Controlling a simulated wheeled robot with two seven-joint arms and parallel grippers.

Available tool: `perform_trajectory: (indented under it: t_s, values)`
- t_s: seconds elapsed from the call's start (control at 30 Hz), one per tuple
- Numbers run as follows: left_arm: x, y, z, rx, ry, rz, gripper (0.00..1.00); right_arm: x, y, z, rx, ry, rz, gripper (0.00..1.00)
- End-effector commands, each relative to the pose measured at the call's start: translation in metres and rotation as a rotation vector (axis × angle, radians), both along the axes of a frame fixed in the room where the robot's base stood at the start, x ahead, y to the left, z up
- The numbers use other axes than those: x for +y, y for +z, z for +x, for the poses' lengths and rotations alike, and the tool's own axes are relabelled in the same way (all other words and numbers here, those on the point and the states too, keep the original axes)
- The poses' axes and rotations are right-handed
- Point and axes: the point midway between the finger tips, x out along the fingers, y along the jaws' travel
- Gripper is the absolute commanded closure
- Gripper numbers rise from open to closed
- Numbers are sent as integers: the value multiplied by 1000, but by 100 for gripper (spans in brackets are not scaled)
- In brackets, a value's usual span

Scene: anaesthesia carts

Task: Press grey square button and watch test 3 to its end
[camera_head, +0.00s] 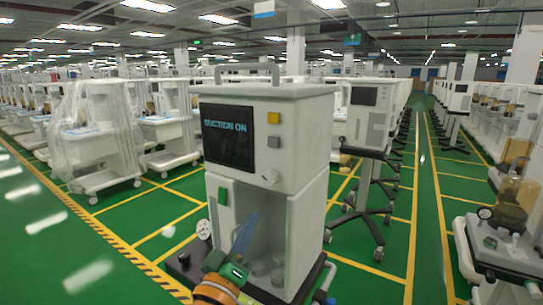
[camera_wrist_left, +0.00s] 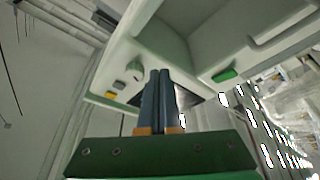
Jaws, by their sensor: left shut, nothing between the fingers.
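The white cart (camera_head: 290,150) stands in front of me with a dark screen (camera_head: 228,137) that reads "SUCTION ON". The grey square button (camera_head: 274,142) is on its front panel, right of the screen, just below a yellow square button (camera_head: 273,118). A pale knob (camera_head: 270,177) is lower on the panel. My left gripper (camera_head: 251,217) is shut and empty, its blue fingers pointing up in front of the cart's open lower bay, below the buttons and apart from them. In the left wrist view the closed fingers (camera_wrist_left: 160,74) show beside the yellow button (camera_wrist_left: 117,94). My right gripper is not in view.
A green block (camera_head: 223,196) is on the cart's front left. A round gauge (camera_head: 203,229) is at its lower left. A second machine with a gauge and an amber canister (camera_head: 513,195) stands at the right. Green floor aisles with yellow lines are open on both sides.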

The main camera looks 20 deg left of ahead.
Motion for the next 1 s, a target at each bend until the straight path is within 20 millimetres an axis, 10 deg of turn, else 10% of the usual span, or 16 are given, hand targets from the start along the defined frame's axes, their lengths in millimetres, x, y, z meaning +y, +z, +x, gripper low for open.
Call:
perform_trajectory:
  t_s: [0.2, 0.4, 1.0]
  values:
    - [2, 87, -21, -312, -83, -119, 100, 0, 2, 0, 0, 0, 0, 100]
    - [1, 129, -41, -479, -158, -177, 100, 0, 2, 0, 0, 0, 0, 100]
    - [-1, 136, -33, -514, -174, -190, 100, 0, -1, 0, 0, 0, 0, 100]
